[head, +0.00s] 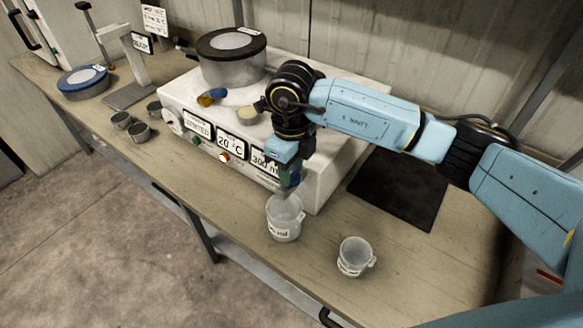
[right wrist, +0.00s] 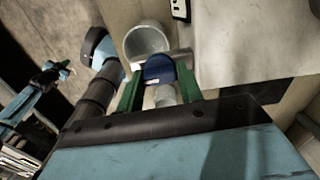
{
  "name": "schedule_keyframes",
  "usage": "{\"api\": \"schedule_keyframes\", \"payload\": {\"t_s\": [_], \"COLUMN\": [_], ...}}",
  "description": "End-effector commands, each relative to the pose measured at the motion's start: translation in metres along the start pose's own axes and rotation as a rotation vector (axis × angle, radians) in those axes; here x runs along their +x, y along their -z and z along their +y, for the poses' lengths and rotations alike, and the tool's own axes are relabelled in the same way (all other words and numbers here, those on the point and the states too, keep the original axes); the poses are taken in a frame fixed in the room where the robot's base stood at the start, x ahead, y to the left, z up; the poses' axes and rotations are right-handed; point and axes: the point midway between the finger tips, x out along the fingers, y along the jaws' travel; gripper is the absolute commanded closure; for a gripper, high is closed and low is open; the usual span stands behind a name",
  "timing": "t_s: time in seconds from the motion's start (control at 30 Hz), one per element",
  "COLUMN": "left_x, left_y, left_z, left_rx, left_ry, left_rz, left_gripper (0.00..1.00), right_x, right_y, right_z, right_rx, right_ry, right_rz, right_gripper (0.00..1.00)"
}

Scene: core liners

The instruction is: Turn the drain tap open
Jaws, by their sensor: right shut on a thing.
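The drain tap's blue handle (right wrist: 158,69), with a small pale mark, sits between the green fingers of my right gripper (right wrist: 160,88) in the right wrist view. The gripper is shut on it. In the head view my right gripper (head: 288,183) is at the front right of the white machine (head: 335,150) and hides the tap. How far the tap is turned I cannot tell. A clear beaker (head: 284,220) with a label stands just below the gripper; its round mouth also shows beyond the handle in the wrist view (right wrist: 147,38).
A clear cup (head: 355,258) stands right of the beaker near the bench's front edge. A lidded pot (head: 232,62) is on the machine. A dark mat (head: 402,190) lies right of it. Small dark cups (head: 138,132) and a blue-rimmed round dish (head: 83,84) are left.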

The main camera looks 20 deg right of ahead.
Motion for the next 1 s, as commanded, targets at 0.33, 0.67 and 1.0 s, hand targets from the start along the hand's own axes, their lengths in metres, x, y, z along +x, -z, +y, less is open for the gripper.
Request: {"api": "schedule_keyframes", "payload": {"t_s": [0.33,0.67,1.0], "left_x": [0.033,0.068,0.101], "left_y": [-0.001,-0.003,-0.006], "left_z": [0.000,0.001,0.001], "left_rx": [-0.001,-0.001,0.000], "left_ry": [0.001,0.001,0.001], "left_rz": [0.003,0.004,0.005], "left_gripper": [1.00,1.00,1.00], "right_x": [0.003,0.003,0.002], "right_y": [0.000,-0.001,-0.001], "right_z": [-0.001,-0.001,-0.001], "right_rx": [-0.242,-0.556,-0.879], "right_ry": [0.005,0.005,0.005], "right_rz": [-0.002,-0.003,-0.003], "right_gripper": [0.86,0.86,0.86]}}
